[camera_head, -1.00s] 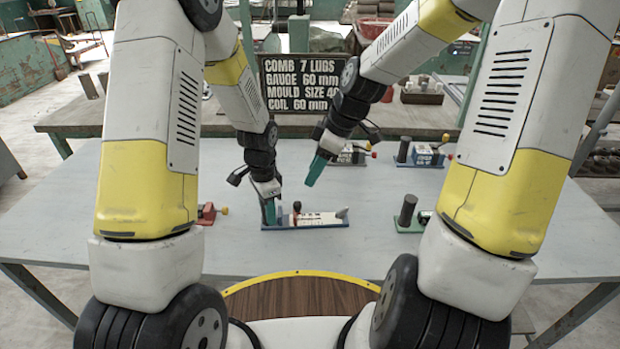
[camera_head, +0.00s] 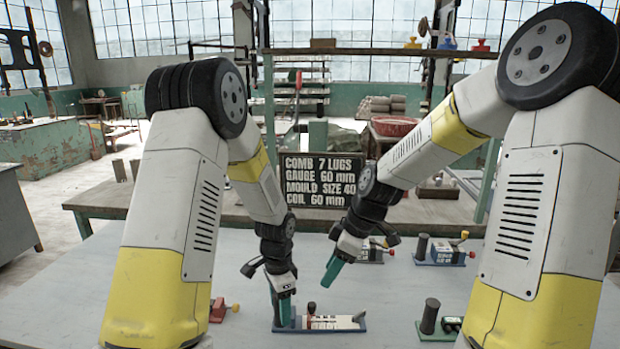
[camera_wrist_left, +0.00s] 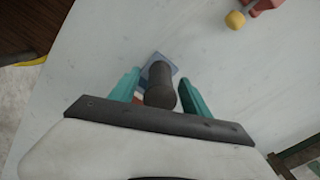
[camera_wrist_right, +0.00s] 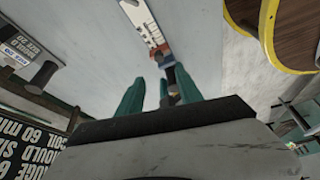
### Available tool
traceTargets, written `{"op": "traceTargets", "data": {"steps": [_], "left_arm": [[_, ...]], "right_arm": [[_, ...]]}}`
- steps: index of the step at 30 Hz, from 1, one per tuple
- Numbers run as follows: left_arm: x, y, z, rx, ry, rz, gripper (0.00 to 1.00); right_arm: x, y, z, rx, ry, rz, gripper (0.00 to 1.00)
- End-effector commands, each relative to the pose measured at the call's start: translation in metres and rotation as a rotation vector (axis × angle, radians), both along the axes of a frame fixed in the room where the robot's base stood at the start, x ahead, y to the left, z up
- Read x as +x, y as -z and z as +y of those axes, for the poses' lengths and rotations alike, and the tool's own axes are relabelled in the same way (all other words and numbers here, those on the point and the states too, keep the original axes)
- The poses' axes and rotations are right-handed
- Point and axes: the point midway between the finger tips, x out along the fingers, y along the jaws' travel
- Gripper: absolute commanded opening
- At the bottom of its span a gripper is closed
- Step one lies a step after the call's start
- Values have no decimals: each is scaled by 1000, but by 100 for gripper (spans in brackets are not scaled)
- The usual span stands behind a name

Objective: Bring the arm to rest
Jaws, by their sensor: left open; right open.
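A blue-based board (camera_head: 340,324) with a white label and a small dark-red knob lies at the front middle of the table. My left gripper (camera_head: 283,308) points down over its left end. In the left wrist view the teal fingers are open, one on each side of a dark upright cylinder (camera_wrist_left: 160,82) on a blue base; contact cannot be told. My right gripper (camera_head: 332,272) is open above and behind the board, angled down to the left. The right wrist view shows the board (camera_wrist_right: 143,25) beyond its fingers, with nothing held.
A red block with a yellow knob (camera_head: 220,309) lies left of the board. A green-based fixture with a dark cylinder (camera_head: 429,316) stands right. A labelled fixture (camera_head: 440,253) sits farther back. A black lettered sign (camera_head: 320,180) stands behind. The grey table between is largely clear.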

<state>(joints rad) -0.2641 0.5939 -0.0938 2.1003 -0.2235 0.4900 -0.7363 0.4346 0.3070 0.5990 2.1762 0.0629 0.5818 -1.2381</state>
Motion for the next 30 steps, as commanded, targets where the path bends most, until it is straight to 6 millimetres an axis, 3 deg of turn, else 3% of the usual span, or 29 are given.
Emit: {"op": "traceTargets", "data": {"steps": [9, 20, 25, 30], "left_arm": [[1, -69, 0, -1, -1, -6, 55], [-3, -115, 4, -12, -37, -21, 55], [-22, -167, 19, -66, -211, -100, 55], [-60, -223, 38, -154, -448, -192, 55]], "right_arm": [[0, 0, 0, 0, 0, 0, 43], [-4, -7, -4, -20, 34, 0, 43], [-24, -41, -22, -87, 215, -8, 43], [-56, -88, -46, -110, 492, -35, 43]]}}
